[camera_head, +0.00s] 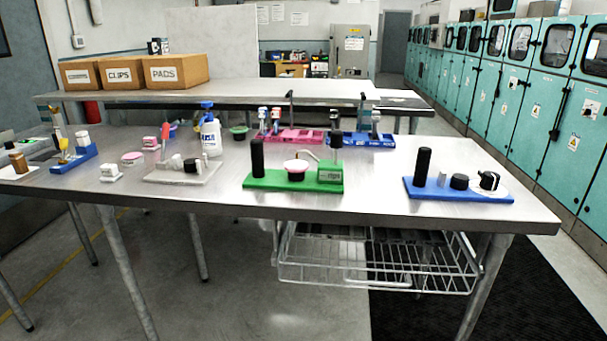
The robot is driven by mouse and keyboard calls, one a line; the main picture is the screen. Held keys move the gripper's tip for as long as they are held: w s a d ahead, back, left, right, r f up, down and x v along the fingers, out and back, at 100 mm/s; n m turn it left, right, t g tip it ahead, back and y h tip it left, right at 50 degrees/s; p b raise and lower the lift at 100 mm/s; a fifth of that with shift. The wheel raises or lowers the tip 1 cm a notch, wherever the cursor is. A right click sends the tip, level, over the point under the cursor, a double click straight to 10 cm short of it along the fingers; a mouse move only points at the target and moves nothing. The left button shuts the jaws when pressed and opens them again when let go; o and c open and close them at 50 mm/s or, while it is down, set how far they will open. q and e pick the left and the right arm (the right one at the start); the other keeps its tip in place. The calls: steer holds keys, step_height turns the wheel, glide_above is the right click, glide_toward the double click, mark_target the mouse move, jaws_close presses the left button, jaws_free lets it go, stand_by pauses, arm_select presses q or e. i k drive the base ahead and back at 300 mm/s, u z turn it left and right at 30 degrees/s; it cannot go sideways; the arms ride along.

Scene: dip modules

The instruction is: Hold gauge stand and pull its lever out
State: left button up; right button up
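No gauge stand label is readable, so I cannot tell for sure which module it is. A green base (267,182) stands at the front middle of the table. It carries a black upright post (257,158), a pale pink-topped dark round part (296,169) and a green labelled block (330,173). A thin pale lever-like rod (308,154) slants near the block. A blue base (458,194) at the right carries a black post (422,167), a grey cylinder, a black knob and a black part on a white disc (490,186). Neither of my grippers is in view.
A pale grey base (183,177), a spray bottle (211,135) and small modules fill the table's left. Pink (290,136) and blue (368,139) racks stand behind the green base. Cardboard boxes (175,70) sit on a rear bench. Bare tabletop (375,185) separates the green and blue bases.

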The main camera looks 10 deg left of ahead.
mark_target(336, 139)
steer(key=u, duration=0.7)
steer(key=i, duration=1.05)
steer(key=z, duration=0.05)
